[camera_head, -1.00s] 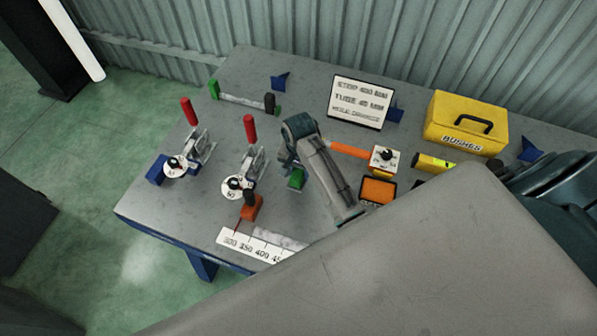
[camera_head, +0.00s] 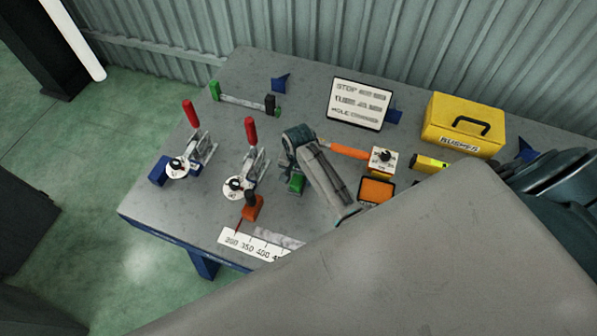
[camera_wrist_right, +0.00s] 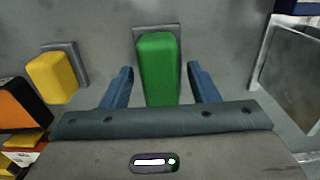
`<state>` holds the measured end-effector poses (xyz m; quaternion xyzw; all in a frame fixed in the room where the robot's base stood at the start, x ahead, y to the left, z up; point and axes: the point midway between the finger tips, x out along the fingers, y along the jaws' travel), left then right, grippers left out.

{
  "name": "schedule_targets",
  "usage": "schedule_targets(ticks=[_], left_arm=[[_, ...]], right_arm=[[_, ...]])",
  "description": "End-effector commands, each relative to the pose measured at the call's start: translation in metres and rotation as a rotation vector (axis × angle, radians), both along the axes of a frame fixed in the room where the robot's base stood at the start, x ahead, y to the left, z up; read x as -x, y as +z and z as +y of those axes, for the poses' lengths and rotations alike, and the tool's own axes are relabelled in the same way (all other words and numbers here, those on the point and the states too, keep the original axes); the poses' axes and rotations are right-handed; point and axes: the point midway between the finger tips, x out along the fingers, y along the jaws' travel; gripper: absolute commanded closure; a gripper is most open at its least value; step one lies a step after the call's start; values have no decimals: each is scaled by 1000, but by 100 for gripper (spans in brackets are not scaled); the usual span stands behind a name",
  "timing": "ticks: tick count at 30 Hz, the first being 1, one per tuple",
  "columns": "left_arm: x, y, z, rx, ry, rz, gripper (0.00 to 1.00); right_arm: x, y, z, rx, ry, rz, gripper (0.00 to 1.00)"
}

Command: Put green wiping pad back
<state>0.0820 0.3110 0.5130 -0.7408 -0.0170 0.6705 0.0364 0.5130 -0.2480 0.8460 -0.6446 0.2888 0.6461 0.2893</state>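The green wiping pad (camera_wrist_right: 158,66) is a block standing against a small grey plate in the right wrist view. In the head view it shows as a small green patch (camera_head: 296,183) beside my right gripper (camera_head: 291,170). In the right wrist view my right gripper (camera_wrist_right: 160,80) is open. Its two blue fingers stand on either side of the pad with gaps visible on both sides. The near end of the pad is hidden behind the gripper body. My left gripper is not in view.
A yellow block (camera_wrist_right: 52,77) sits left of the pad. Red-handled clamps (camera_head: 251,160), an orange block (camera_head: 253,207) and a ruler (camera_head: 250,245) lie left of the gripper. An orange-handled tool (camera_head: 349,151), orange box (camera_head: 377,190) and yellow BUSHES case (camera_head: 464,123) are right.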

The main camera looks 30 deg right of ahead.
Motion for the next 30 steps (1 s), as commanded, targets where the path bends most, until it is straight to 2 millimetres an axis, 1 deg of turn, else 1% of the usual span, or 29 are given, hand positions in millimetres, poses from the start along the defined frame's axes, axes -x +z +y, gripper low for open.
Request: schedule_targets(ticks=[5, 8, 11, 21, 23, 24, 27, 30], left_arm=[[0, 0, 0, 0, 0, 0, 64], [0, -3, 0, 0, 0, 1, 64], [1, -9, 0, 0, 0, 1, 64], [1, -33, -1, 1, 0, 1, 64], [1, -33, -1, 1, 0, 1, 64], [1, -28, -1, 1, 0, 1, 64], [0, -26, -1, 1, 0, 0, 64], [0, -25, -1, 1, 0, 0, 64]], right_arm=[[0, 2, 0, -1, 0, -1, 46], [-1, 7, 0, 0, 0, -4, 46], [-1, 20, 0, 0, 0, -4, 46], [-1, 91, 0, 0, -1, -6, 46], [-1, 102, 0, 1, -1, -5, 46], [-1, 110, 0, 1, -1, -2, 46], [-1, 119, 0, 1, -1, -2, 46], [0, 123, 0, 1, 0, -1, 46]])
